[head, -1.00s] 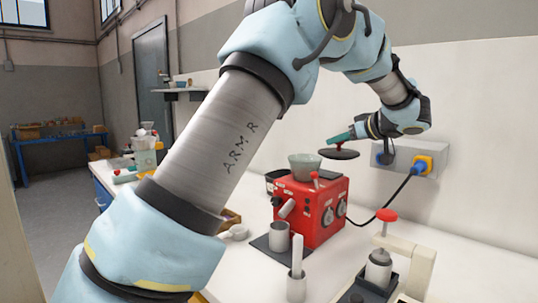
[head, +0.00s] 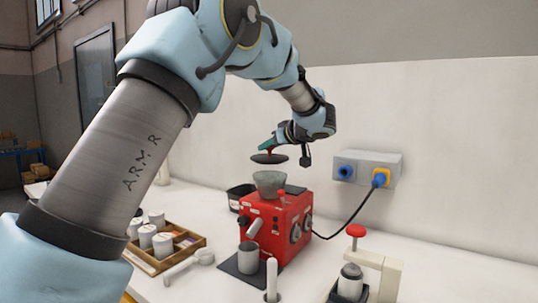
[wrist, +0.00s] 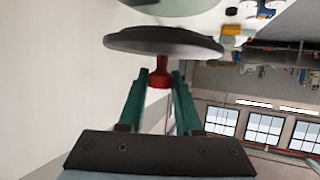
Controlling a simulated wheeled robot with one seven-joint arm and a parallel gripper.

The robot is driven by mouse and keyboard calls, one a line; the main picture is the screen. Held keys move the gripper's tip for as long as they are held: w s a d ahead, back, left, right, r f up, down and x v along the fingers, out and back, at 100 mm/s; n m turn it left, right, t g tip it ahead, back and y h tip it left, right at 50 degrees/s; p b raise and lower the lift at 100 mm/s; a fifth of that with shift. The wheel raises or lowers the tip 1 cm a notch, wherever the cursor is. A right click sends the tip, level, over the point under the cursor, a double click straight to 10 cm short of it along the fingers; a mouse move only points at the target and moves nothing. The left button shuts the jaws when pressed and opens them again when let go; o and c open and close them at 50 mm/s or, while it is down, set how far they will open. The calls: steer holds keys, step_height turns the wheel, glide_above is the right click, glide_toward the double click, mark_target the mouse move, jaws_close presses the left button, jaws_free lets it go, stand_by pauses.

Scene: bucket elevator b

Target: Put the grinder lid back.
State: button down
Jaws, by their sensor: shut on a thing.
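The red grinder (head: 277,222) stands on the white counter with a grey-green hopper bowl (head: 270,183) on top, its mouth uncovered. My gripper (head: 270,146) is shut on the red knob of the dark round lid (head: 269,158). In the wrist view the teal fingers close on the red knob (wrist: 161,75), and the lid (wrist: 165,43) lies beyond it. The lid hangs roughly level just above the hopper, with a small gap. Part of the pale hopper (wrist: 175,6) shows past the lid in the wrist view.
A wooden tray (head: 165,258) with white canisters lies left of the grinder. A grey cup (head: 248,258) stands on a dark mat in front. A press with a red knob (head: 355,231) stands at front right. A socket box (head: 366,168) with a cable is on the wall.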

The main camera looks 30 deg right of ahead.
mark_target(272, 156)
steer(key=shift+d+f, duration=0.1)
steer(key=shift+f, duration=1.15)
steer(key=shift+f, duration=0.25)
steer(key=shift+f, duration=0.35)
steer(key=c, duration=0.6)
jaws_free()
